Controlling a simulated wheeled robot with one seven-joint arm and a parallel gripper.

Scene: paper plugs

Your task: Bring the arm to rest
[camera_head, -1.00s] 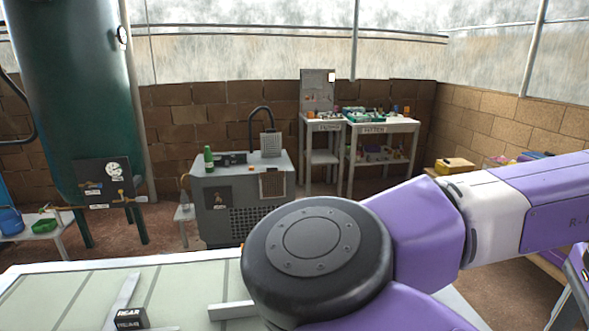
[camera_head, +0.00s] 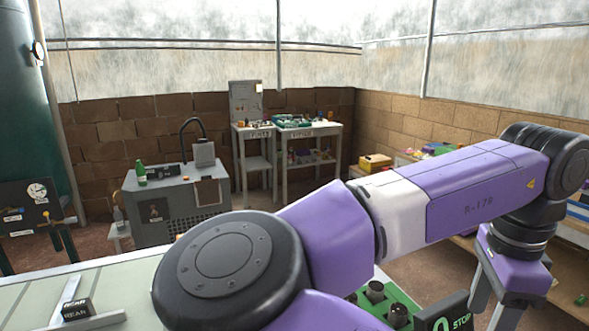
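My purple, white and black arm crosses the right half of the head view. It runs from a large round black joint at the lower middle to a black joint at the right edge. Beyond that joint a purple link bends downward. I cannot make out any gripper fingers.
A pale table (camera_head: 95,283) in front bears a dark block (camera_head: 77,309) marked REAR. A green holder (camera_head: 403,300) with dark cylinders and a STOP sign (camera_head: 461,322) show beneath my arm. A grey cabinet (camera_head: 165,230) and shelved tables (camera_head: 308,131) stand behind; brown floor lies between.

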